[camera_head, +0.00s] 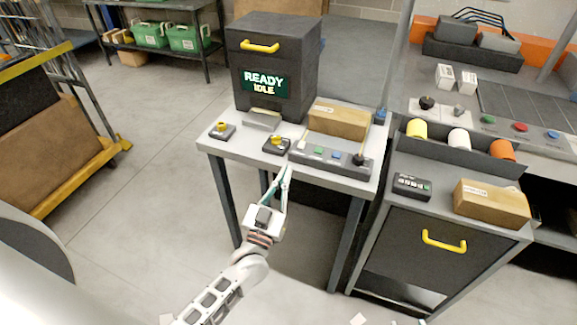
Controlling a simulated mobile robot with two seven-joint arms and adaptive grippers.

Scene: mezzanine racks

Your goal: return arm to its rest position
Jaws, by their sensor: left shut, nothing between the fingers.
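My left arm reaches up from the bottom of the head view, and its left gripper (283,173) is shut with nothing held. The fingertips show in front of the light worktable's (213,146) front edge, close to a small black switch with a yellow knob (277,145). I cannot tell whether the fingers touch the table edge. My right gripper is not in view.
A dark machine (275,55) reading "READY IDLE" stands on the table with a cardboard box (339,121) and a button panel (330,162). A dark cabinet (440,240) stands at right. A yellow-framed cart (68,185) is at left. Floor between is clear.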

